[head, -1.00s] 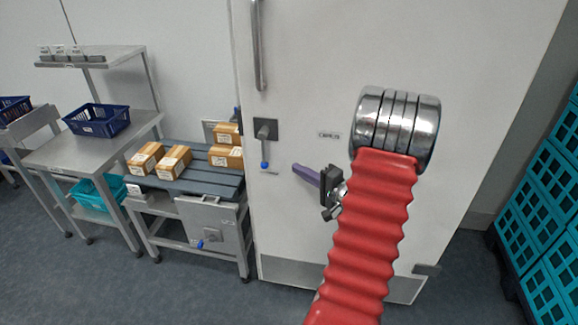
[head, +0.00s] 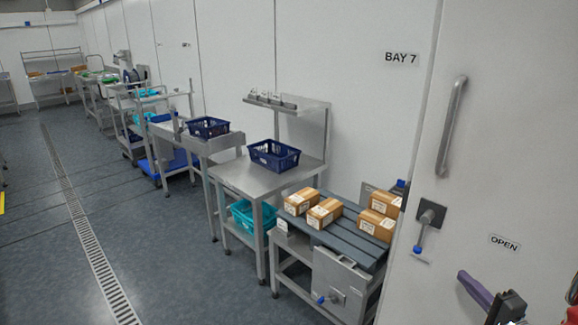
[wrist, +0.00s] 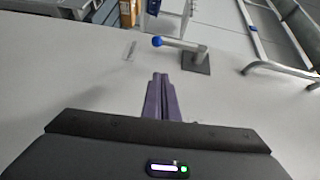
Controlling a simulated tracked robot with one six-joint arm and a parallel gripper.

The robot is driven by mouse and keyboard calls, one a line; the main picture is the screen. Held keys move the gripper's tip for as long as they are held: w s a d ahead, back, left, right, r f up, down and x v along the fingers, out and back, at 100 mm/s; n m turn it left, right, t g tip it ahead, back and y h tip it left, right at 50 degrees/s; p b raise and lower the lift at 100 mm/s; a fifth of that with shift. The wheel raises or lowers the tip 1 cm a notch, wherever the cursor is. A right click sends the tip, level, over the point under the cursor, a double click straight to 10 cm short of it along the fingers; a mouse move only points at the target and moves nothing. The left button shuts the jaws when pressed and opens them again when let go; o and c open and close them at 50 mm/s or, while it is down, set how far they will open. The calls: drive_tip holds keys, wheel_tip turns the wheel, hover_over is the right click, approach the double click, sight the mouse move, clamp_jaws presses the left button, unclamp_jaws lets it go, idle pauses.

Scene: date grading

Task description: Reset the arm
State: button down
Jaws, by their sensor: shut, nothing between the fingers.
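My gripper (head: 482,297) shows at the lower right of the head view, with purple fingers pointing left in front of the white door (head: 494,160). In the wrist view my gripper (wrist: 161,97) has its two purple fingers together, shut with nothing between them. Ahead of the fingertips in the wrist view is a door lever with a blue end (wrist: 180,46) on a dark plate. Most of the arm is outside the head view.
A slatted bench (head: 335,238) with cardboard boxes (head: 324,213) stands left of the door. Farther left are a steel table (head: 262,181) with a blue basket (head: 271,155) and several carts. The floor (head: 150,240) at left is clear, with a drain grate (head: 85,232).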

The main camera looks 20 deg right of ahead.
drive_tip(key=shift+m, duration=0.3)
drive_tip(key=s+a+f+n+g+y, duration=0.2)
drive_tip(key=a+g+y, duration=0.3)
drive_tip(key=a, duration=0.7)
drive_tip(key=s+a+f+n+g+y, duration=0.25)
drive_tip(key=a+g, duration=0.45)
drive_tip(key=a, duration=0.6)
drive_tip(key=s+a+r+n+h, duration=0.1)
drive_tip(key=a+r+n+h, duration=0.2)
drive_tip(key=a+r+n, duration=0.4)
drive_tip(key=s+a+r+n+h, duration=0.2)
drive_tip(key=a+r+n+h, duration=0.1)
drive_tip(key=a+r+n, duration=0.4)
drive_tip(key=a+r, duration=0.3)
drive_tip(key=a, duration=0.2)
drive_tip(key=shift+s+a, duration=0.3)
drive_tip(key=shift+a, duration=0.1)
